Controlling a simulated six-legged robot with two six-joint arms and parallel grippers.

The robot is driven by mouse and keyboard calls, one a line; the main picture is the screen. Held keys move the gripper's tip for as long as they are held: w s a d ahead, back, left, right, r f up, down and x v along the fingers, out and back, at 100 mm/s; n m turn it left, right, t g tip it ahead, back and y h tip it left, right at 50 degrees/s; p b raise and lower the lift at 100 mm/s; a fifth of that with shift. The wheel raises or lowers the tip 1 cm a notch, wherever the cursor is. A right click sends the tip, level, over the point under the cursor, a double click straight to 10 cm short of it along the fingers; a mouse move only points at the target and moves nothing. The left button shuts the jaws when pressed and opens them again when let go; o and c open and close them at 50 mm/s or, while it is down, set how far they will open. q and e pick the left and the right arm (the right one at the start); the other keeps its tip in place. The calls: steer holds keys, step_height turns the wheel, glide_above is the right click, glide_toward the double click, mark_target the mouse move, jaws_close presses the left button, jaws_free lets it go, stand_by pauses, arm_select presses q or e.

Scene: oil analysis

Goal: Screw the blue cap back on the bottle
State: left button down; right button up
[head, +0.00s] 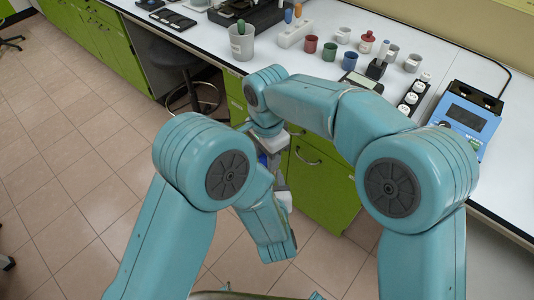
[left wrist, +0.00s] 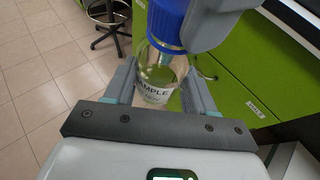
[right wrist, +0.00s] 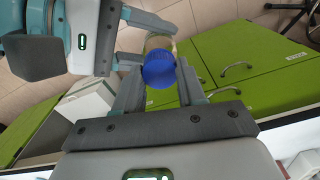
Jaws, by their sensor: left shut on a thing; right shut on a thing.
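The clear bottle (left wrist: 155,92) with a white SAMPLE label is between the fingers of my left gripper (left wrist: 158,85), which is shut on it. The blue cap (left wrist: 168,22) sits at the bottle's top, in line with it; I cannot tell how far it is threaded. My right gripper (right wrist: 158,75) is shut on the blue cap, which also shows in the right wrist view (right wrist: 159,72), with the bottle (right wrist: 160,42) partly hidden behind it. In the head view my arms mostly hide the bottle and cap, which are held in front of the bench.
The white bench (head: 330,22) above green cabinets (head: 318,180) carries a grey beaker (head: 241,42), small coloured cups (head: 329,51) and a blue device (head: 467,117). A dark stool (head: 190,75) stands by the bench.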

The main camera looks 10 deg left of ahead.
steer(key=m, duration=1.5)
steer(key=o, duration=1)
steer(key=shift+r, duration=2.25)
steer(key=shift+c, duration=0.5)
